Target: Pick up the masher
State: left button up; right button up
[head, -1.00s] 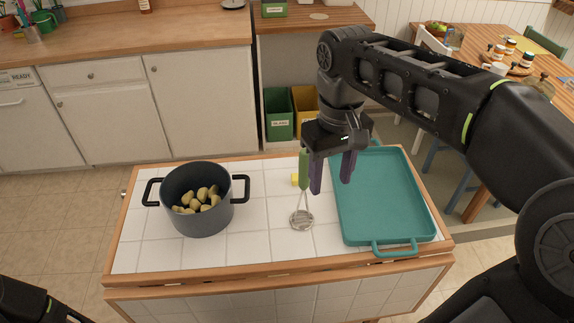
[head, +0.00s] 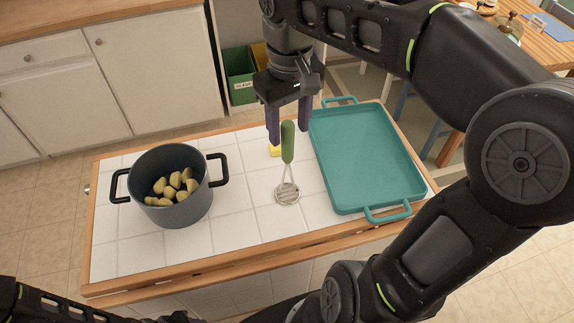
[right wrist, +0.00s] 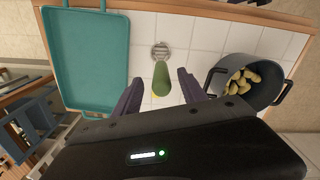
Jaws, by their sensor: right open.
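The masher (head: 288,150) has a green handle and a round metal head. It stands upright on the white tiled top, head down, between the pot and the tray. My right gripper (head: 289,138) is open, just behind and above the handle in the head view, with its purple fingers spread to either side. In the right wrist view the masher's green handle (right wrist: 161,78) shows between the two open fingers (right wrist: 160,92); I cannot tell any contact. My left arm shows at the lower left of the head view; its gripper cannot be made out clearly.
A dark pot (head: 180,205) with several potatoes stands left of the masher. A teal tray (head: 365,160) lies to the right. A small yellow item (head: 275,150) sits behind the masher. Bare tiles (head: 235,228) lie between pot and tray.

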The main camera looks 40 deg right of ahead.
aim_at(288, 147)
jog(key=shift+f, duration=0.45)
notch_tip(288, 147, down, 5)
jog(key=shift+a+p, duration=0.1)
jog(key=shift+p, duration=0.45)
grip_shut()
dwell(0.5)
